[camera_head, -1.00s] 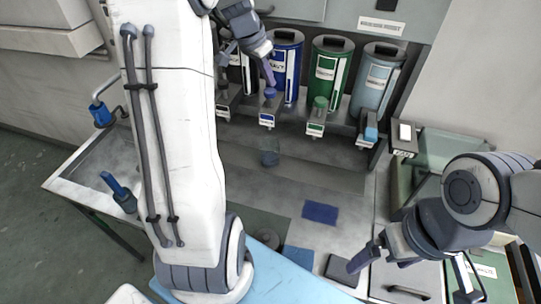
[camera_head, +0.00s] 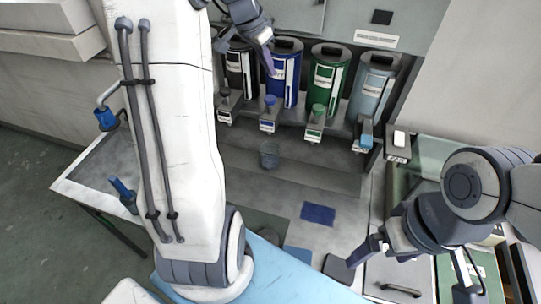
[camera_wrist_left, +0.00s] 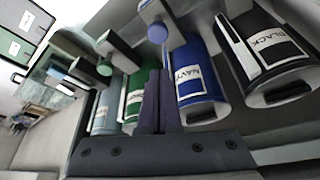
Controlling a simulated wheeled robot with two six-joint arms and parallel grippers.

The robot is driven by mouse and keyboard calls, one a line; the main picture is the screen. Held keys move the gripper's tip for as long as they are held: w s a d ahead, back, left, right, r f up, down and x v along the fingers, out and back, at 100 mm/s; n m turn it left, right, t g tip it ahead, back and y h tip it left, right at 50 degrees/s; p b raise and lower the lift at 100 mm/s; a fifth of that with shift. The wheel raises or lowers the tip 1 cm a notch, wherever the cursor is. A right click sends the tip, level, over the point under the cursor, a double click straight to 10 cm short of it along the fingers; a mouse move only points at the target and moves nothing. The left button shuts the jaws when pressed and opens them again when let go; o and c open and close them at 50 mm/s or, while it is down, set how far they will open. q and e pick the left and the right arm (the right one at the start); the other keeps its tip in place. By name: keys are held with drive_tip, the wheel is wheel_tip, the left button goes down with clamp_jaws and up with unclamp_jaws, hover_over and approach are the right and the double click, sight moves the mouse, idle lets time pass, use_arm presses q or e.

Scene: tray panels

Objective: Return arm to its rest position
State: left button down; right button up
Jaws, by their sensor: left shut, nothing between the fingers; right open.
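My left arm's white link fills the left of the head view. My left gripper (camera_head: 268,62) is shut and empty, in front of the navy dispenser (camera_head: 288,75) and above its blue knob (camera_head: 270,100). In the left wrist view the closed fingers (camera_wrist_left: 160,100) point toward the navy canister (camera_wrist_left: 195,75), and its blue knob (camera_wrist_left: 157,32) shows beyond their tips. My right gripper (camera_head: 364,252) is open and empty at the lower right, over the counter's front part.
Black (camera_head: 238,72), green (camera_head: 328,80) and light blue (camera_head: 374,88) dispensers stand beside the navy one. A clear cup (camera_head: 270,155) stands below the navy spout. A blue square (camera_head: 318,214) lies on the counter. A blue-handled tap (camera_head: 105,118) is at the left.

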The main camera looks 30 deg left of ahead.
use_arm(q)
drive_tip(key=shift+d, duration=0.1)
idle(0.4)
drive_tip(key=s+d+f+m+g+h+b, duration=0.15)
drive_tip(key=s+d, duration=0.25)
drive_tip(key=d, duration=0.6)
drive_tip(key=s+d+f+m+g+y+b, duration=0.1)
drive_tip(key=s+d+f+b, duration=0.2)
drive_tip(key=d, duration=0.7)
drive_tip(key=s+d+f, duration=0.2)
drive_tip(key=s+d, duration=0.1)
drive_tip(key=s, duration=0.4)
drive_tip(key=s+d+f+m+g+b, duration=0.1)
drive_tip(key=s+d+f, duration=0.2)
drive_tip(key=s, duration=0.4)
drive_tip(key=s+d+f+g+b, duration=0.1)
drive_tip(key=s+d+f, duration=0.2)
drive_tip(key=s, duration=0.4)
drive_tip(key=shift+s+d+f+m, duration=0.15)
drive_tip(key=shift+s+d+m, duration=0.1)
drive_tip(key=shift+s+m, duration=0.15)
